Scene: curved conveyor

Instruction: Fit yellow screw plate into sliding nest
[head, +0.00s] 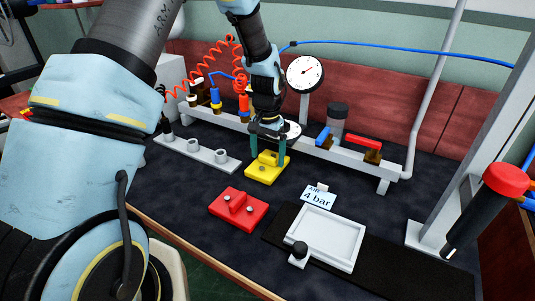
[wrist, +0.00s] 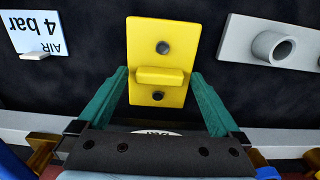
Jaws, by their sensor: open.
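The yellow screw plate (head: 267,173) lies flat on the dark mat, a rectangle with a raised bar across its middle. In the wrist view the yellow screw plate (wrist: 163,40) shows two dark screw heads, one on each side of the bar. My gripper (head: 268,155) is above the plate. In the wrist view my gripper (wrist: 161,78) is open, its two green fingers on either side of the plate's near half, with gaps between them and the plate. The sliding nest (head: 323,234), a shallow white tray with a black knob, is empty on a black track at the front right.
A red plate (head: 237,209) lies left of the nest. A grey rack (head: 196,154) is left of the yellow plate. A rail with valves and a gauge (head: 305,73) runs behind. Bare mat separates plate and nest.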

